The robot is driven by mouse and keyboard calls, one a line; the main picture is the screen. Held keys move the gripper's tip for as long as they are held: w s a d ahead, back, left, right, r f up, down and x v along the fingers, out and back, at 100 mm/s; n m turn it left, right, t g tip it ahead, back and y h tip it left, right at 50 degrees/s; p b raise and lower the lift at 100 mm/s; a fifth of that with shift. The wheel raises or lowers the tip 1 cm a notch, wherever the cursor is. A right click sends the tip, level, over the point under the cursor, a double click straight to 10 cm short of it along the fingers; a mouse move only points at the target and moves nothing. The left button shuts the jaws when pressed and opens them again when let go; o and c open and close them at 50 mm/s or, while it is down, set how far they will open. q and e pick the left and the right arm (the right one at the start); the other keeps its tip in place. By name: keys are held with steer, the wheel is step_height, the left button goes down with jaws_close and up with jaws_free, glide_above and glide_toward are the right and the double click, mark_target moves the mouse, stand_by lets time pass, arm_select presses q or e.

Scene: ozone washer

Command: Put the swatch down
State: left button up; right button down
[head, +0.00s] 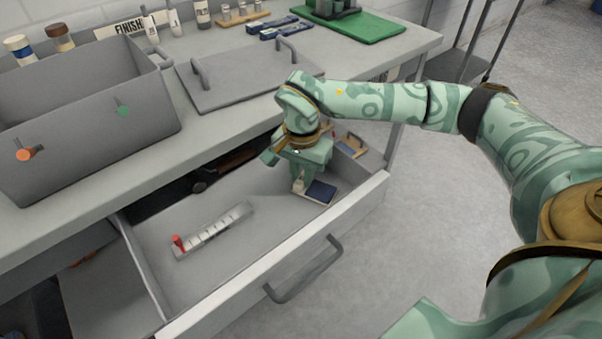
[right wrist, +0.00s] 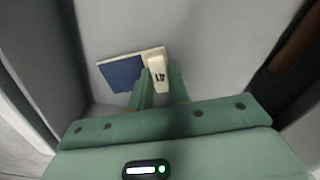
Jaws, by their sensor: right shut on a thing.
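The swatch (head: 321,191) is a dark blue square on a cream card, in the right part of the open grey drawer. In the right wrist view the swatch (right wrist: 123,73) has a pale tab with dark marks along one side. My right gripper (head: 299,182) points down into the drawer and is shut on this tab; its fingertips also show in the right wrist view (right wrist: 160,88). The swatch lies flat at or just above the drawer floor (head: 265,205); I cannot tell whether it touches. My left gripper is not in view.
A pale marked strip with a red end (head: 212,230) lies in the drawer's left-middle. Small items on a wooden holder (head: 352,145) sit at the back right. The drawer front (head: 270,262) has a handle. A grey basin (head: 85,130) and lid (head: 245,75) stand on the counter above.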

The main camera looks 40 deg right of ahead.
mark_target(301, 178)
steer(key=shift+f, duration=0.15)
steer(key=c, duration=1.3)
jaws_free()
steer(key=shift+c, duration=0.2)
